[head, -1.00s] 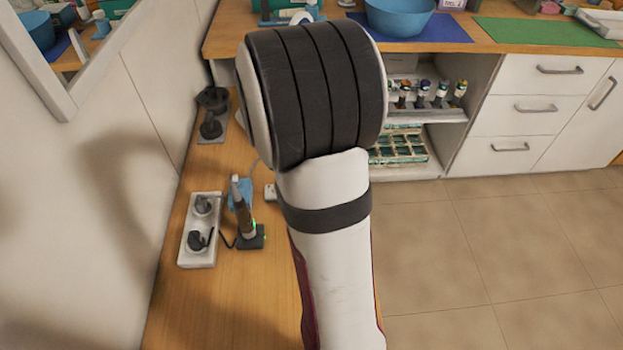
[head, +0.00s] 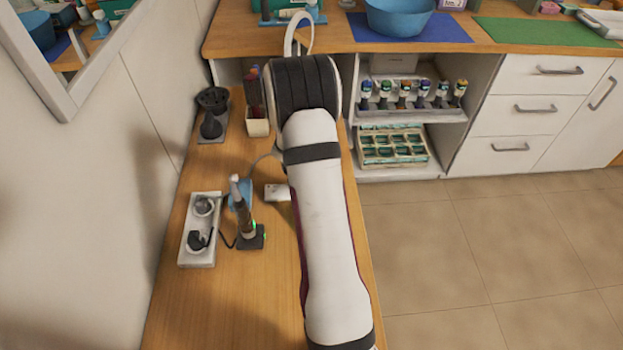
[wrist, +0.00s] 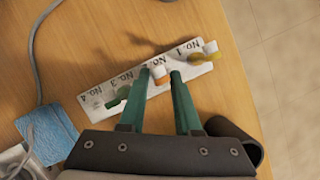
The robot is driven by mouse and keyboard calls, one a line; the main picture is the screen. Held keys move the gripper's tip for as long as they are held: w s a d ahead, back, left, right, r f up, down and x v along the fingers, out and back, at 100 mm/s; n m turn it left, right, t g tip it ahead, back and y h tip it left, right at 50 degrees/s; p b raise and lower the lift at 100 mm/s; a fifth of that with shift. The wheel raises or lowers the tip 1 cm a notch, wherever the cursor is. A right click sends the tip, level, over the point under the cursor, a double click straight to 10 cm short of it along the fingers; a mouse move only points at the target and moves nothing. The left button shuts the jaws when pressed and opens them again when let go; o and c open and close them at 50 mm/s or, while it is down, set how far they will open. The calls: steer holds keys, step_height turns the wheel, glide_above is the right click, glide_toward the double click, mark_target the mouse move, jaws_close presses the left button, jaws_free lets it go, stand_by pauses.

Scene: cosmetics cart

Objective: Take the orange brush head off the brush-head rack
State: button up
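The brush-head rack (wrist: 100,72) is a white strip labelled No. 1 to No. 4, lying on the wooden counter in the wrist view. The orange brush head (wrist: 159,77), with a white top, stands on it near the middle. A yellow head (wrist: 203,55) is at the No. 1 end and a green head (wrist: 118,98) is near No. 3. My gripper (wrist: 160,73) is open, its two teal fingers reaching either side of the orange head. I cannot tell whether they touch it. In the head view my arm hides the gripper and most of the rack (head: 276,192).
A brush handle (head: 245,222) stands left of my arm, beside a white power strip (head: 188,243). A cup of tools (head: 257,127) stands further back. The counter edge drops to the floor (head: 450,250) on the right.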

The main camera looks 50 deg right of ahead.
jaws_close()
